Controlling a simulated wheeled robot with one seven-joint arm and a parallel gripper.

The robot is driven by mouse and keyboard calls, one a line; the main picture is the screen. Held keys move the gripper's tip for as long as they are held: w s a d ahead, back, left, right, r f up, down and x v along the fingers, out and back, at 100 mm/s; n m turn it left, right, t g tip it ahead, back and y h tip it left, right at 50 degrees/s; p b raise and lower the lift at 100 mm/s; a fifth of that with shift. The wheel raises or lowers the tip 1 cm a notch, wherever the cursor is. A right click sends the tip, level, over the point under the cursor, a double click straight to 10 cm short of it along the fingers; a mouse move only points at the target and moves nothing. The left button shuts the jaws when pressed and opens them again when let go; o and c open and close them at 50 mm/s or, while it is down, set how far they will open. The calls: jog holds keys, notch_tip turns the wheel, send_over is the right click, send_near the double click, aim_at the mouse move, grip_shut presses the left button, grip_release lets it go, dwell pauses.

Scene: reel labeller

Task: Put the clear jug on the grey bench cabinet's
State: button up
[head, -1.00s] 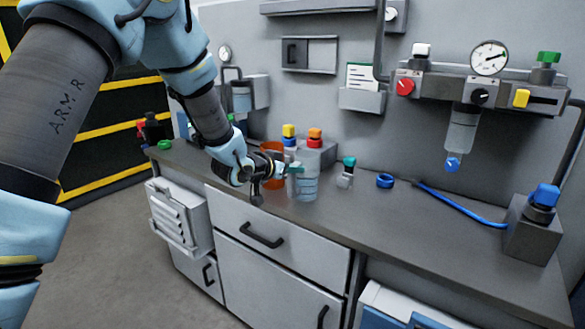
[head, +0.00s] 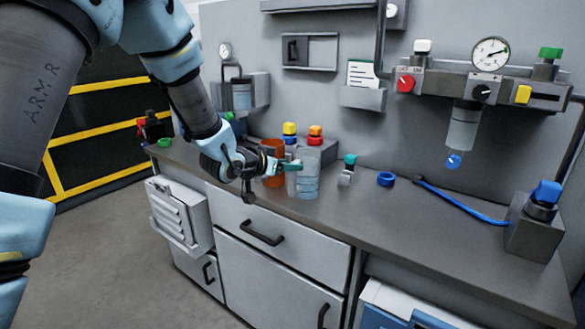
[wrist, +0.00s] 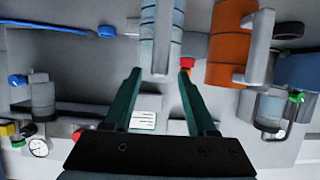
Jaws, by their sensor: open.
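The clear jug (head: 308,174) stands upright on top of the grey bench cabinet (head: 405,225), near its front edge. It is see-through with blue bands. My gripper (head: 290,164) is open just left of the jug at its upper part. In the wrist view the jug (wrist: 161,35) appears at the top, between and just beyond the two green fingertips of my gripper (wrist: 160,72). The fingers do not close on it. Whether a fingertip touches the jug cannot be told.
An orange jug (head: 273,165) stands close left of the clear jug. A grey block with yellow and red knobs (head: 314,135) is behind. A small teal-topped valve (head: 347,170), a blue ring (head: 386,179) and a blue hose (head: 460,205) lie to the right. The front right bench top is clear.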

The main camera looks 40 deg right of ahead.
jog(key=b+v, duration=0.1)
jog(key=v, duration=0.8)
jog(key=w+a+f+n+t+y, duration=0.1)
jog(key=w+a+f+n+y, duration=0.15)
jog(key=a, duration=0.65)
jog(key=w+a+f+n+t+y, duration=0.1)
jog(key=w+a+n+y, duration=0.25)
jog(key=a, duration=0.55)
jog(key=w+a+f+n+t+y, duration=0.15)
jog(key=w+a+y, duration=0.25)
jog(key=a, duration=0.5)
jog(key=s+a+f+n+g+y, duration=0.1)
jog(key=s+a+n+g, duration=0.1)
jog(key=s+a, duration=0.3)
jog(key=s+a+n+g+y, duration=0.2)
jog(key=s+a, duration=0.4)
jog(key=a, duration=0.6)
jog(key=shift+s+f+n+g, duration=0.25)
jog(key=shift+f+n+g, duration=0.15)
jog(key=shift+n+g, duration=0.55)
